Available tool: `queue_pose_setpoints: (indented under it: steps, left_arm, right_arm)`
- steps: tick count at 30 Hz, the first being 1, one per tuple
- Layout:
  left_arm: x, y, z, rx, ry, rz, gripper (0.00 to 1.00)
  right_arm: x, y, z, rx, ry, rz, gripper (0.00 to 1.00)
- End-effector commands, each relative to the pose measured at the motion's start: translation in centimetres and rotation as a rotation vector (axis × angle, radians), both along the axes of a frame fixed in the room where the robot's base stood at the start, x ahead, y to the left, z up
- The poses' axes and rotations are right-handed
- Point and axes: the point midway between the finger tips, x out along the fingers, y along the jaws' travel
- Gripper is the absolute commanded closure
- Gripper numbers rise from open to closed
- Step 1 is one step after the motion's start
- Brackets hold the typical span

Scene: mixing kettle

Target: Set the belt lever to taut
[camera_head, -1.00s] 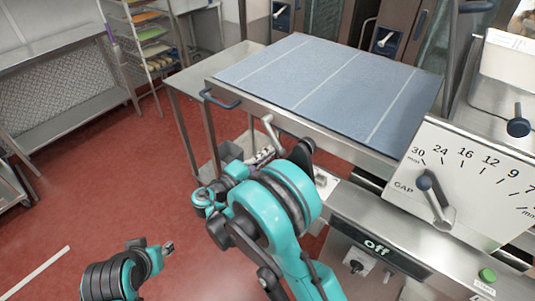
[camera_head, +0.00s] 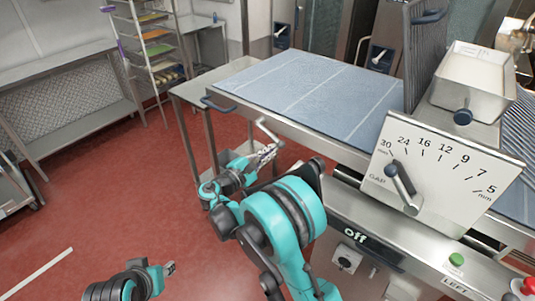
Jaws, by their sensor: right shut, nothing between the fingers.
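A bent bare-metal lever (camera_head: 267,130) sticks out under the near side of the blue belt table (camera_head: 300,90), by its left end. I take it for the belt lever; no label on it is readable. My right gripper (camera_head: 268,153) is shut and empty, just below and beside the lever. Whether it touches the lever cannot be told. My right arm hides part of the machine's front below it. My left gripper (camera_head: 169,268) is low at the bottom left, over the floor, far from the lever; its fingers are too small to judge.
The gap dial plate (camera_head: 445,160) with its dark-knobbed lever stands at right. A tray rack (camera_head: 150,50) stands behind. Red floor (camera_head: 110,190) is open at left.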

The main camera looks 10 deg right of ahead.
Motion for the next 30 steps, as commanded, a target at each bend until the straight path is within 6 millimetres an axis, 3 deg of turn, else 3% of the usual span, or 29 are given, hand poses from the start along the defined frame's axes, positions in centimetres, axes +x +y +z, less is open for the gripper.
queue_pose_setpoints:
  steps: [12,30]
  left_arm:
    - [0.0,0.0,0.5,0.000,0.000,0.000,0.63]
    - [0.0,0.0,0.4,0.000,0.000,0.000,0.63]
  right_arm:
    - [-0.6,-0.5,1.4,-0.027,0.034,0.000,1.00]
    - [-0.6,-0.5,1.4,-0.026,0.033,0.000,1.00]
